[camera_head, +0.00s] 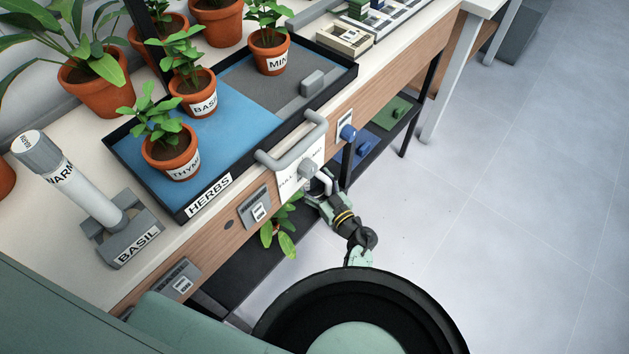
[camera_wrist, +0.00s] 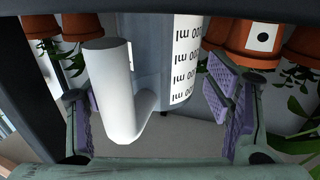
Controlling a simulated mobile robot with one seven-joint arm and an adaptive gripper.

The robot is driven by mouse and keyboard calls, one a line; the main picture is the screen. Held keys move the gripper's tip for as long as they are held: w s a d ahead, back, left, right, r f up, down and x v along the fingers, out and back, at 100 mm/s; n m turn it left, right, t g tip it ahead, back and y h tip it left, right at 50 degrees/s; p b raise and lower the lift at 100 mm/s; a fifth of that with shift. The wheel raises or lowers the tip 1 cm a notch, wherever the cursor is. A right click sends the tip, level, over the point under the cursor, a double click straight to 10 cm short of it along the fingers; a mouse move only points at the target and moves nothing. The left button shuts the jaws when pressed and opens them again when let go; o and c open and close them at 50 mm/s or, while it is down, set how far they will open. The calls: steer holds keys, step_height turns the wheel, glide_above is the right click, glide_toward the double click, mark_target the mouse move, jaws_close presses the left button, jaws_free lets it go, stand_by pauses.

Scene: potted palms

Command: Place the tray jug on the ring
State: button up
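A jug (camera_wrist: 185,60) with millilitre markings fills the middle of the wrist view, and its markings are upside down there. Its thick white handle (camera_wrist: 112,95) stands between the two purple-padded fingers of my gripper (camera_wrist: 150,92). The fingers are spread. The left pad is close beside the handle, and contact is unclear; the right pad is clearly apart. In the head view my gripper (camera_head: 325,198) is at the bench front, beside a white bent piece (camera_head: 324,182) that may be the handle. The jug's body is not clear there. I cannot pick out the ring.
A black-rimmed HERBS tray (camera_head: 192,213) on the bench holds several potted plants. A grey U-shaped bar (camera_head: 290,152) juts from the bench front above my gripper. Floor (camera_head: 500,190) at the right is clear.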

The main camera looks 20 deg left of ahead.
steer(key=shift+o, duration=0.4)
steer(key=shift+r, duration=0.2)
steer(key=p+v, duration=0.3)
steer(key=v, duration=0.9)
steer(key=shift+p, duration=0.35)
